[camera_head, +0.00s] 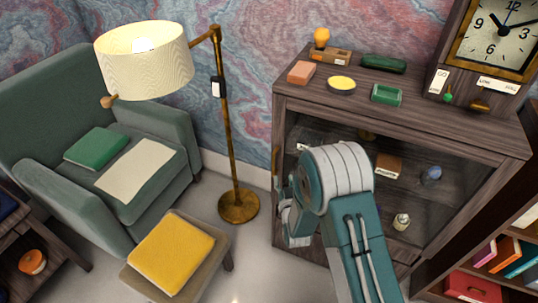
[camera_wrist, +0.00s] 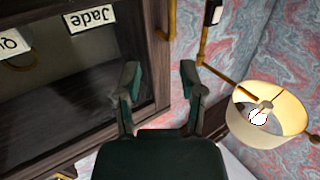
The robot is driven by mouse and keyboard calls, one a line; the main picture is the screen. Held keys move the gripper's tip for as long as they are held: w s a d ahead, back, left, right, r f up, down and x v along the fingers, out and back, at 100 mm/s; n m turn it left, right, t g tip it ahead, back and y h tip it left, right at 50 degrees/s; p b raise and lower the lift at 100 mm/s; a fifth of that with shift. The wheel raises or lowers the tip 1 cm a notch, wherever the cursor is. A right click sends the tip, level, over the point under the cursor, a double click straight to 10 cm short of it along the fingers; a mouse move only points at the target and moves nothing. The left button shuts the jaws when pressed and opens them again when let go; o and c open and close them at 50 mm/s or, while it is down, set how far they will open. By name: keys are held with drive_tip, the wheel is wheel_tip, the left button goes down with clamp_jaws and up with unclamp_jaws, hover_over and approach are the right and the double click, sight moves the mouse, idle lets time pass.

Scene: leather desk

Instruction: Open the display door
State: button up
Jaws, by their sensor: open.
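The display cabinet (camera_head: 450,128) is dark wood with a glass-fronted door (camera_head: 455,170), which looks shut. A thin brass handle (camera_head: 275,168) stands upright at the door's left edge. In the wrist view, the handle (camera_wrist: 172,18) shows at the top, beside the wooden door frame (camera_wrist: 152,45). My gripper (camera_wrist: 160,80) is open, with its two fingers spread on either side of the frame's edge in that view. The handle appears beyond the fingertips, and nothing shows between them. In the head view, my arm hides part of the door, and the fingers are hard to make out.
A floor lamp (camera_head: 232,130) stands close left of the cabinet. Small items and a clock (camera_head: 497,35) sit on top. A bookshelf (camera_head: 520,215) stands at right.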

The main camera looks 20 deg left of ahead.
sight(274, 162)
drive_tip(key=shift+y, duration=0.3)
drive_tip(key=x, duration=0.3)
drive_tip(key=a+f+x, duration=0.1)
drive_tip(key=x, duration=0.3)
drive_tip(key=s+x, duration=0.1)
drive_tip(key=x, duration=0.2)
drive_tip(key=shift+w+a+f, duration=0.2)
drive_tip(key=shift+a+f, duration=0.1)
drive_tip(key=shift+f, duration=0.05)
drive_tip(key=shift+w, duration=0.35)
drive_tip(key=shift+r, duration=0.1)
clamp_jaws()
